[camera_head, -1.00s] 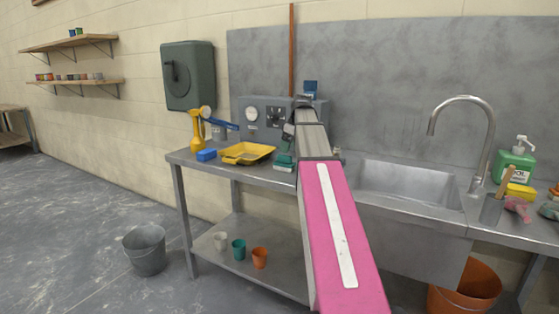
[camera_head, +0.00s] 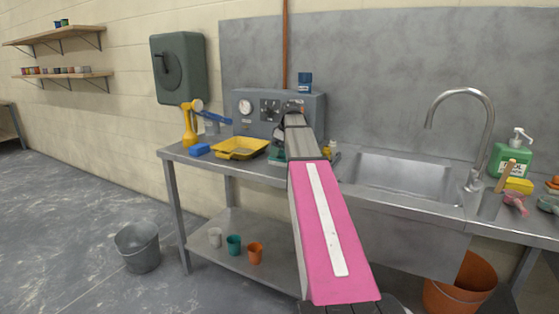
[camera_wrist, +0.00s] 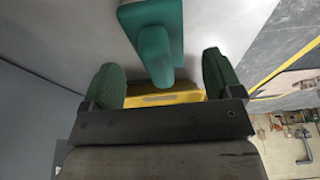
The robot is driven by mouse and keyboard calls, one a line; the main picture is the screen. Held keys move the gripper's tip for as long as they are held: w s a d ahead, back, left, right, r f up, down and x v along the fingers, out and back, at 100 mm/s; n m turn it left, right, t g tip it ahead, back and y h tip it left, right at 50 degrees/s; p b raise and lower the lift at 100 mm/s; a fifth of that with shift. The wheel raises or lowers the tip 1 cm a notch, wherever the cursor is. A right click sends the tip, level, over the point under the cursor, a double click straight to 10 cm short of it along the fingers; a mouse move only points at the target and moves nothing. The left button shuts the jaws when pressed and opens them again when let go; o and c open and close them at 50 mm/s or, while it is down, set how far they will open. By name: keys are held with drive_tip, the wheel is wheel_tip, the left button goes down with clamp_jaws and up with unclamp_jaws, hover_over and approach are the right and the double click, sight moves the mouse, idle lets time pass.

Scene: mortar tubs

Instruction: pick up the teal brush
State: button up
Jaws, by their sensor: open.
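The teal brush (camera_wrist: 158,45) shows in the wrist view, lying on the grey worktop with its narrow handle towards me. My gripper (camera_wrist: 163,72) is open, with one green finger on each side of the handle's near end. I see space between each finger and the handle; I cannot tell how far the fingers are above or below it. In the head view only a small teal part of the brush (camera_head: 277,160) shows beside my arm, which hides the rest of it and most of my gripper.
A grey control box (camera_head: 262,112) stands behind. The sink (camera_head: 400,178) is right of my arm.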

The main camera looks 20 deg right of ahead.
drive_tip(key=shift+x, duration=1.6)
drive_tip(key=c, duration=1.1)
drive_tip(key=shift+r, duration=0.1)
drive_tip(key=shift+r, duration=0.45)
drive_tip(key=r, duration=0.3)
drive_tip(key=shift+s+a+r, duration=0.15)
drive_tip(key=shift+a+r, duration=0.15)
drive_tip(key=s+a+r, duration=0.1)
drive_tip(key=a+r, duration=0.1)
drive_tip(key=a, duration=0.1)
drive_tip(key=s+a+r, duration=0.1)
drive_tip(key=a+r, duration=0.1)
drive_tip(key=a, duration=0.2)
drive_tip(key=s+a+r, duration=0.1)
drive_tip(key=a+r, duration=0.1)
drive_tip(key=a, duration=0.1)
drive_tip(key=shift+s+a+r, duration=0.15)
drive_tip(key=shift+s+r, duration=0.05)
drive_tip(key=shift+s, duration=0.15)
